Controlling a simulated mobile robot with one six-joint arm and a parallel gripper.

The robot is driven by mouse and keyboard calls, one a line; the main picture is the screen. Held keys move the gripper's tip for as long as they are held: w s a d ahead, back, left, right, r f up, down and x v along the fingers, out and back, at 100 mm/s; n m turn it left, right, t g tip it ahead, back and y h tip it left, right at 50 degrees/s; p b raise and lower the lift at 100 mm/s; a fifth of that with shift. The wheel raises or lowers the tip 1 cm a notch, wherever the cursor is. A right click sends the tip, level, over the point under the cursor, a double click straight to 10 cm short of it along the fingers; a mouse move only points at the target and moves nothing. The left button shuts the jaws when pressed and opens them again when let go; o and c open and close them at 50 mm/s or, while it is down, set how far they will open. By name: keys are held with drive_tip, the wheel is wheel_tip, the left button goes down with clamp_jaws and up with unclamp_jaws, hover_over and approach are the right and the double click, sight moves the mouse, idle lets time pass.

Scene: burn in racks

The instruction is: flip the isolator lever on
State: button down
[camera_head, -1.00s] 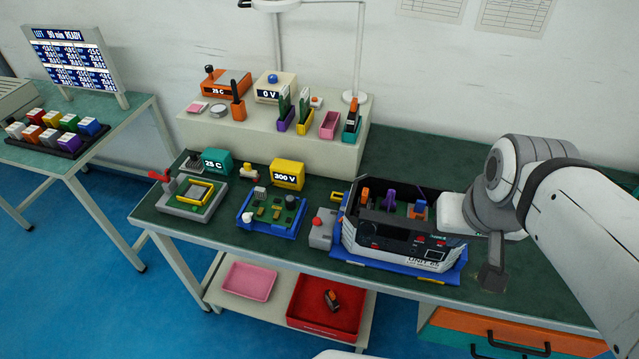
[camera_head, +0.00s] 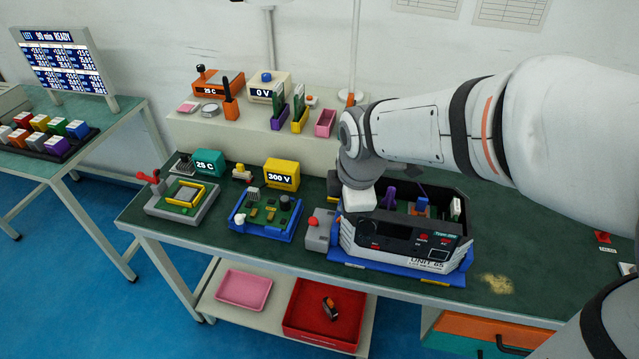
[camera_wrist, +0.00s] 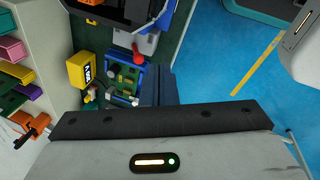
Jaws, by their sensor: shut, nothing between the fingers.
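No part is clearly readable as the isolator lever. A small red piece (camera_head: 602,237) with a label beside it lies at the right of the bench, its shape too small to make out. A grey box with a red knob (camera_head: 313,220) stands left of the open unit (camera_head: 405,240), and it also shows in the wrist view (camera_wrist: 137,55). A red-handled lever (camera_head: 148,177) is on the grey fixture at the left. My gripper is above the unit's left side, its fingers hidden in the head view. In the wrist view its dark fingers (camera_wrist: 158,85) are together and empty.
A blue board tray (camera_head: 266,216) and a yellow 300 V box (camera_head: 281,173) stand left of the unit. A raised shelf with instruments (camera_head: 240,135) is behind. The bench right of the unit is mostly clear. A red bin (camera_head: 325,312) is below.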

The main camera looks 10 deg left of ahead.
sight(315, 223)
drive_tip(key=a+f+n+b, duration=0.1)
drive_tip(key=a+f+n, duration=0.5)
drive_tip(key=a+n, duration=0.3)
drive_tip(key=shift+a+f, duration=0.25)
drive_tip(key=shift+a, duration=0.3)
drive_tip(key=w+f+p, duration=0.1)
drive_tip(key=w+f, duration=0.4)
drive_tip(key=f, duration=0.3)
drive_tip(key=shift+d, duration=0.4)
drive_tip(key=shift+a+g, duration=0.1)
drive_tip(key=shift+g, duration=0.2)
